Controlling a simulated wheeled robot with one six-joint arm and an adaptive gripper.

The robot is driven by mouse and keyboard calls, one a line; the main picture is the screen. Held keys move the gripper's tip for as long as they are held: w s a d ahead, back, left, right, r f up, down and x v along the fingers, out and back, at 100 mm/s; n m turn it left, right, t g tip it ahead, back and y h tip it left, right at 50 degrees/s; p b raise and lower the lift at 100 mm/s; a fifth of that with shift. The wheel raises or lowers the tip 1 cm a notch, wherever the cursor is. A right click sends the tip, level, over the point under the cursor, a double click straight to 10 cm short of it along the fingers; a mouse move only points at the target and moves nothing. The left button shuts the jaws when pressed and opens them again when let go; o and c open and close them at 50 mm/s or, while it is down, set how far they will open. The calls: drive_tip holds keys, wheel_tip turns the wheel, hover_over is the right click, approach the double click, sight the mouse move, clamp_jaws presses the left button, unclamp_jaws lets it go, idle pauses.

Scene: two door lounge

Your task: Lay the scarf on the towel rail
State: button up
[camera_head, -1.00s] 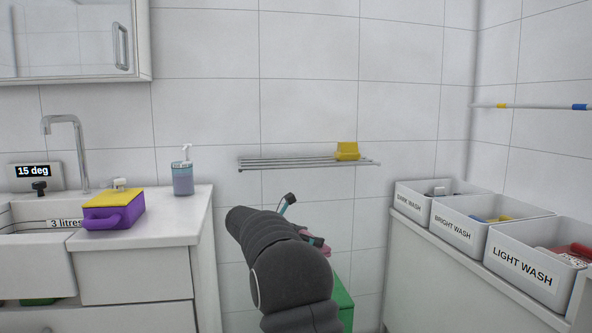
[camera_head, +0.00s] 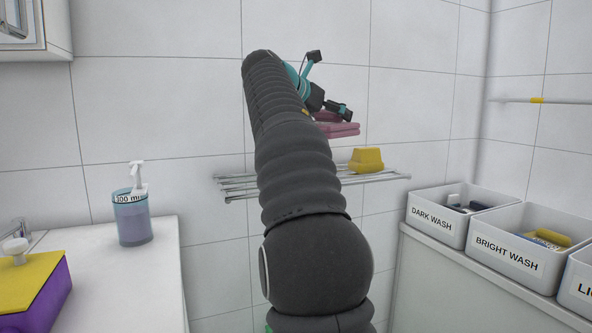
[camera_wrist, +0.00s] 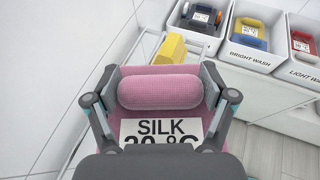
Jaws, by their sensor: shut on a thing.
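The scarf (camera_wrist: 160,92) is a folded pink cloth with a rolled top and a white label reading "SILK". In the head view the pink scarf (camera_head: 340,130) shows at the right of my arm, above the rail. My gripper (camera_head: 328,85) is shut on it; in the wrist view the gripper's fingers (camera_wrist: 155,100) flank the roll on both sides. The towel rail (camera_head: 385,176) is a wall rack of several thin metal bars, partly hidden behind my arm. The scarf is held above it, apart from it in the head view.
A yellow object (camera_head: 367,161) sits on the rail's right part. At right are bins labelled dark wash (camera_head: 436,226) and bright wash (camera_head: 510,262). A counter (camera_head: 130,285) at left bears a pump bottle (camera_head: 132,218) and a purple-and-yellow box (camera_head: 35,290).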

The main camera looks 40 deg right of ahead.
drive_tip(key=w+a+f, duration=0.2)
drive_tip(key=w, duration=0.1)
drive_tip(key=w+a+f+b, duration=0.1)
drive_tip(key=w+a+f, duration=0.1)
drive_tip(key=a, duration=0.1)
drive_tip(key=w+a+f+b, duration=0.1)
drive_tip(key=w+a+f, duration=0.1)
drive_tip(key=w+a, duration=0.1)
drive_tip(key=shift+w+a+f, duration=0.1)
drive_tip(key=shift+w+f, duration=0.2)
drive_tip(key=shift+f, duration=0.1)
drive_tip(key=shift+a+f+b, duration=0.1)
drive_tip(key=shift+f+b, duration=1.4)
drive_tip(key=shift+f, duration=0.65)
drive_tip(key=shift+r, duration=0.1)
drive_tip(key=o, duration=1.1)
drive_tip(key=shift+o, duration=0.2)
